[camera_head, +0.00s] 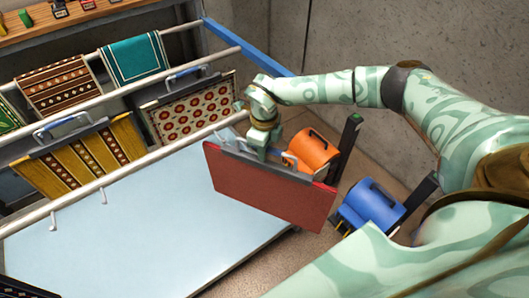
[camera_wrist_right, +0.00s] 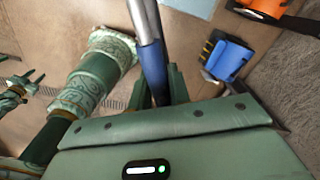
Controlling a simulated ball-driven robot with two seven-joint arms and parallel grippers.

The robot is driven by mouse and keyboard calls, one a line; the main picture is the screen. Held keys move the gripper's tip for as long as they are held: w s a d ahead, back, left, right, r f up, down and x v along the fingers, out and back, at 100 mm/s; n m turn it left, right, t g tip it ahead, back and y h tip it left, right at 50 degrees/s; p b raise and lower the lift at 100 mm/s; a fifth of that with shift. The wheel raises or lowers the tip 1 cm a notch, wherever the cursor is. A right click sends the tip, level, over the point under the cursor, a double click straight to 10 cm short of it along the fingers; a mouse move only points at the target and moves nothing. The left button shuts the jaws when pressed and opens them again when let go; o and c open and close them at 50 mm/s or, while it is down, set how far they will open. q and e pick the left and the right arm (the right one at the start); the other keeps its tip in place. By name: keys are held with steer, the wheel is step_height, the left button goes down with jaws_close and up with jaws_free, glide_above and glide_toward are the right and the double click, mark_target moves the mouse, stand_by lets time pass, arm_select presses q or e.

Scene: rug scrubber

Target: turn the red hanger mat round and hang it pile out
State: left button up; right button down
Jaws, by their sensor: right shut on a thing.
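The red hanger mat (camera_head: 270,190) hangs in the air below my right gripper (camera_head: 258,152), its plain red face toward the head camera. Which side is pile I cannot tell. A grey hanger bar (camera_head: 262,164) runs along its top edge. My right gripper is shut on the hanger's handle, a blue and silver bar between the fingers (camera_wrist_right: 155,92) in the right wrist view. The mat is held over the right end of the pale blue board. A small dark green claw (camera_wrist_right: 22,85) at the left of the wrist view looks like my left gripper, but its jaw state is unclear.
Rails (camera_head: 110,175) on the left carry a yellow patterned hanger mat (camera_head: 85,160) and a red-dotted cream one (camera_head: 190,110). A teal mat (camera_head: 134,60) and others hang behind. The pale blue board (camera_head: 150,235) is bare. Orange (camera_head: 314,150) and blue (camera_head: 372,206) rollers stand right.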

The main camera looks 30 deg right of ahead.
steer(key=m+b, duration=0.1)
steer(key=m, duration=0.2)
steer(key=m+b, duration=0.1)
steer(key=m, duration=0.2)
steer(key=shift+w+d+f, duration=0.1)
steer(key=shift+f, duration=0.1)
steer(key=m+b, duration=0.3)
steer(key=m, duration=0.5)
steer(key=shift+d+m+b, duration=0.1)
steer(key=shift+m+b, duration=0.2)
steer(key=shift+r+m+p, duration=0.25)
steer(key=shift+m+p, duration=0.1)
steer(key=shift+m, duration=1.35)
steer(key=m, duration=0.5)
steer(key=shift+m+p, duration=0.4)
steer(key=w+a+f+b, duration=0.1)
steer(key=w+f+b, duration=0.2)
steer(key=w+b, duration=0.9)
steer(key=shift+w, duration=1.05)
